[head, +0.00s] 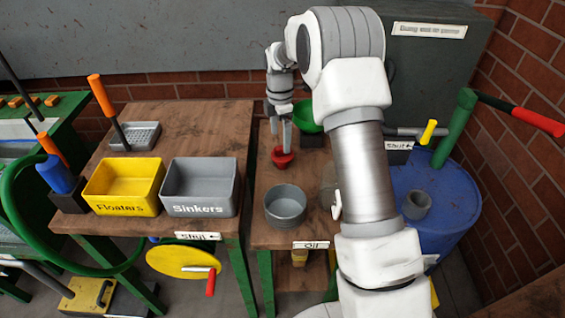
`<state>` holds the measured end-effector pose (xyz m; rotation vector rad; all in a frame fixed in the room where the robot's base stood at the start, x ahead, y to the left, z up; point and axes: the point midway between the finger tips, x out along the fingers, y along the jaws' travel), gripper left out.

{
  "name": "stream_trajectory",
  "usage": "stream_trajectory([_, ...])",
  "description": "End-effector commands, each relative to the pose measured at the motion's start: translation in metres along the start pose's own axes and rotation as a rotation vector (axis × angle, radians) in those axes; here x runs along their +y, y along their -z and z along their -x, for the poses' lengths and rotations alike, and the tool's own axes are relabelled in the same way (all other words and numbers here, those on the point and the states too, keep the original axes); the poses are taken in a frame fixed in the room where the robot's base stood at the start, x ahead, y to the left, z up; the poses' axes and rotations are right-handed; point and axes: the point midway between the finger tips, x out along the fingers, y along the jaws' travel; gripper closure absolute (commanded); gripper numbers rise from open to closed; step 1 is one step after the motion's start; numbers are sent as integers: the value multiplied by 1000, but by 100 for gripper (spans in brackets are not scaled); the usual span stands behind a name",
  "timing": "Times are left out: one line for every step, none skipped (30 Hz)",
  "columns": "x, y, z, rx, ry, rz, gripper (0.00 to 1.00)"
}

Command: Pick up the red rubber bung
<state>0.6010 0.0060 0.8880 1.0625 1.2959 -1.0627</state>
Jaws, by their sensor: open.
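The grey round pot (285,206) stands in front of the bung. A green bowl (308,118) is close behind, right of my gripper. A yellow "Floaters" bin (122,208) and a grey "Sinkers" bin (199,210) stand on the left table. A blue drum (440,222) is at right.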

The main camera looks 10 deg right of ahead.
Motion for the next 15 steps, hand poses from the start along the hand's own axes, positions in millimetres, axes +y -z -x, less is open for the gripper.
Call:
stream_trajectory([0,0,-3,0,0,0,0])
stream_trajectory([0,0,-4,0,0,0,0])
stream_trajectory([0,0,-5,0,1,0,0])
stream_trajectory([-1,-1,-7,0,1,0,0])
stream_trajectory([-1,-1,-10,0,2,0,0])
stream_trajectory([-1,-2,-14,0,3,0,0])
stream_trajectory([-2,-2,-18,0,3,0,0])
stream_trajectory([-2,-3,-22,0,3,-1,0])
stream_trajectory([-2,-4,-28,1,2,-1,0])
stream_trajectory([-3,-5,-33,1,3,-2,0])
stream_trajectory([-3,-6,-38,0,3,-2,0])
stream_trajectory([-3,-6,-44,0,3,-1,0])
stream_trajectory([-3,-6,-48,0,3,0,0])
stream_trajectory([-3,-6,-51,0,2,0,0])
stream_trajectory([-3,-6,-54,0,2,0,0])
